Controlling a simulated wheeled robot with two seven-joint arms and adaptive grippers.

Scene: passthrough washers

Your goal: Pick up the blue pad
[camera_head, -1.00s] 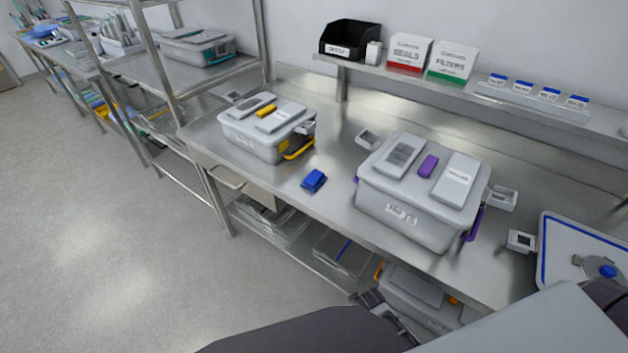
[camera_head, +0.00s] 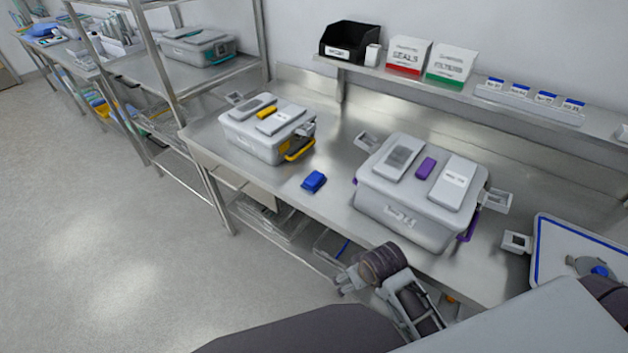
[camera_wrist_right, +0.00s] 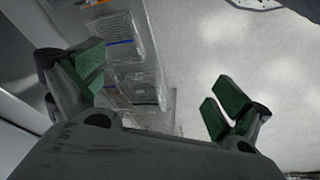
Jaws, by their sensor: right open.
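The blue pad (camera_head: 314,181) lies on the steel bench (camera_head: 335,207) near its front edge, between two lidded grey bins. My right gripper (camera_head: 350,280) is in front of the bench in the head view, nearer to me than the pad and apart from it. In the right wrist view my right gripper (camera_wrist_right: 155,92) shows its green-padded fingers spread wide with nothing between them. The blue pad is not seen in that view. My left gripper is not in view.
A bin with yellow parts (camera_head: 265,137) stands left of the pad. A bin with purple parts (camera_head: 405,210) stands to its right. A blue-edged tray (camera_head: 535,262) is at the far right. A wall shelf (camera_head: 455,88) holds boxes. The bench around the pad is clear.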

